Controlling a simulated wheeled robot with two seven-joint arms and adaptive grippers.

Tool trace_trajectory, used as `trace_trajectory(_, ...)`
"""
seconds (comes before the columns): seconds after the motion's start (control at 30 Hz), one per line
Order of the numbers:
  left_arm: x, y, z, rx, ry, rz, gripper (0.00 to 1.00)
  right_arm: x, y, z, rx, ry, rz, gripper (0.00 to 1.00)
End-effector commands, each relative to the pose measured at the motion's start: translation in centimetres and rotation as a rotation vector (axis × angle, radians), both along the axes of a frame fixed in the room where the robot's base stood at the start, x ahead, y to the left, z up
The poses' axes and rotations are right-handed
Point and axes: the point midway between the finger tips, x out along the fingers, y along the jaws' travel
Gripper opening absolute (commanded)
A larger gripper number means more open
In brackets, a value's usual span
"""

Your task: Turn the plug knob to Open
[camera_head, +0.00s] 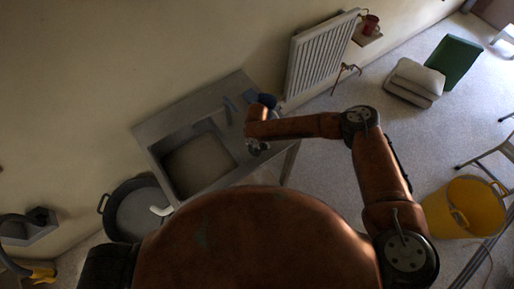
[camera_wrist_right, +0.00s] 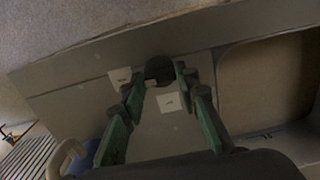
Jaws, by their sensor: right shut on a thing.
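The plug knob (camera_wrist_right: 158,68) is a small dark round knob on the grey sink top, seen in the right wrist view. My right gripper (camera_wrist_right: 160,79) is shut on it, with one green-padded finger on each side. Two small white labels lie on the sink top, one left of the knob (camera_wrist_right: 120,77) and one just below it (camera_wrist_right: 171,102); their print is too small to read. In the head view my right gripper (camera_head: 258,147) is at the right part of the sink unit (camera_head: 150,133), and the knob is hidden there. My left gripper is out of view.
A dark blue object (camera_head: 266,100) is near the unit's back right corner. A white radiator (camera_head: 318,55) hangs on the wall. A black tub (camera_head: 135,212) stands left; a yellow bucket (camera_head: 462,208) right.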

Motion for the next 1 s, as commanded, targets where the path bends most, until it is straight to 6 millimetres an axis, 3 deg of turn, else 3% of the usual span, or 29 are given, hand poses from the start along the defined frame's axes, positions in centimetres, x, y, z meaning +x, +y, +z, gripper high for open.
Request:
trace_trajectory(0.37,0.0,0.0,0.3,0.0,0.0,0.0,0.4,0.0,0.0,0.1,0.0,0.0,0.098,0.04)
trace_trajectory(1.0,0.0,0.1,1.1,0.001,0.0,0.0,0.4,0.1,0.0,0.1,0.0,-0.001,0.652,0.04)
